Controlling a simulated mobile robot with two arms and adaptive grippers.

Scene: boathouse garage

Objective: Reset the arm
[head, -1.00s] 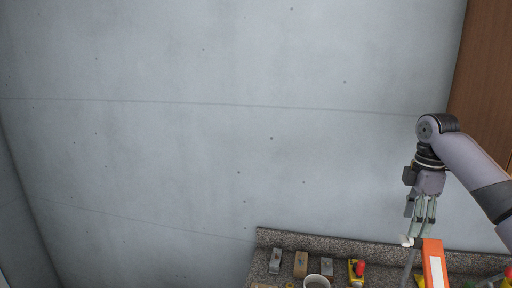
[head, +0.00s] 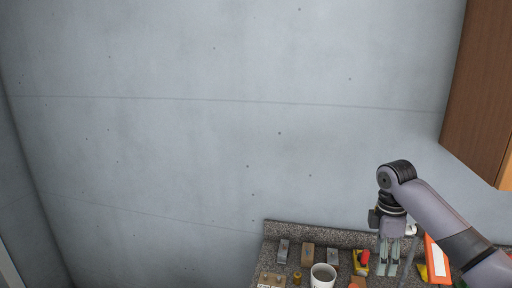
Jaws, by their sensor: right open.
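My right arm comes in from the lower right. Its gripper (head: 388,266) points down over the speckled counter (head: 348,238) and is open, with nothing seen between its fingers. It is just left of an orange and white item (head: 437,260) and right of a yellow and red tool (head: 361,262). Whether the fingertips touch the counter cannot be told. My left gripper is not in view.
A white cup (head: 322,276) stands on the counter, left of the gripper. Several small block-like items, including a brown one (head: 307,252), line the back. A brown cabinet (head: 478,105) hangs at upper right. The grey wall (head: 200,130) is bare.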

